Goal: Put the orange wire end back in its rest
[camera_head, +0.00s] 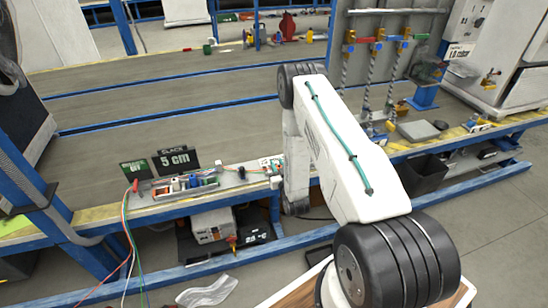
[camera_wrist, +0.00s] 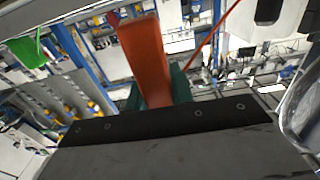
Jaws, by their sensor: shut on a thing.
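In the wrist view a long orange-red block (camera_wrist: 145,58), which looks like the orange wire end, stands up in front of the dark wrist plate. My gripper (camera_wrist: 157,97) is shut on it; dark green parts show at both sides of its base. A thin red wire (camera_wrist: 208,45) runs up to the right behind it. In the head view my gripper is hidden or too small to make out at the lower end of my forearm. A low tray with coloured pieces (camera_head: 178,186) sits on the bench, left of my forearm. I cannot tell which slot is the rest.
Black signs, one reading "5 cm" (camera_head: 178,160), stand behind the tray. Loose wires (camera_head: 127,235) hang over the bench's front edge at left. A small board with parts (camera_head: 270,167) lies beside my forearm. Bare bench top (camera_head: 80,170) lies farther left.

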